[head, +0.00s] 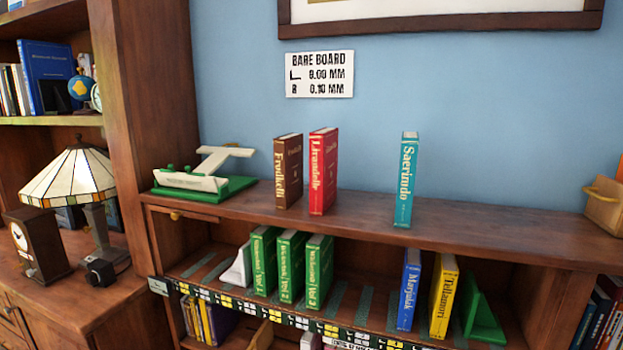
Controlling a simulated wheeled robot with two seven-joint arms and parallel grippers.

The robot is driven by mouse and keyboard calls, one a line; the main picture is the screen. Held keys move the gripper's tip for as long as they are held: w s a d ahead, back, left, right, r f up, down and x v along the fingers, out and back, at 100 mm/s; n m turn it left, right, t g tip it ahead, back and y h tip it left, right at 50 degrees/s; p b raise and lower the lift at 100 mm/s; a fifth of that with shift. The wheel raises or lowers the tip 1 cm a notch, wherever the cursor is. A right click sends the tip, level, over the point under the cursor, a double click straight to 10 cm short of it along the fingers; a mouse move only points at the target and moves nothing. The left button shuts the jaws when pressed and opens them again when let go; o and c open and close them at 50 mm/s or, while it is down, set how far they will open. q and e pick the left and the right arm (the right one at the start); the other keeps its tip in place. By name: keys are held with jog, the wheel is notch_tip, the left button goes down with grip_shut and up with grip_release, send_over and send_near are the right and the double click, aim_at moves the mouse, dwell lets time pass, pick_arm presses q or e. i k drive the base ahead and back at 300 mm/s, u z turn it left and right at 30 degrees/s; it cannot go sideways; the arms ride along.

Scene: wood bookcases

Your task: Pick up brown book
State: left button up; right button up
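The brown book (288,172) stands upright on the top board of the low bookcase (470,225), left of the middle. A red book (323,171) stands upright just to its right, with a narrow gap between them. A teal book (406,180) stands alone further right on the same board. Neither of my grippers shows in the head view.
A green-based stand (225,190) with white parts sits left of the brown book. The shelf below holds green books (291,267), a blue book (408,290) and a yellow book (443,296). A lamp (75,180) stands far left. The board is clear between the red and teal books.

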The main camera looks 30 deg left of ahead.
aim_at(287, 149)
jog(key=u, duration=1.85)
jog(key=i, duration=0.5)
jog(key=z, duration=2.05)
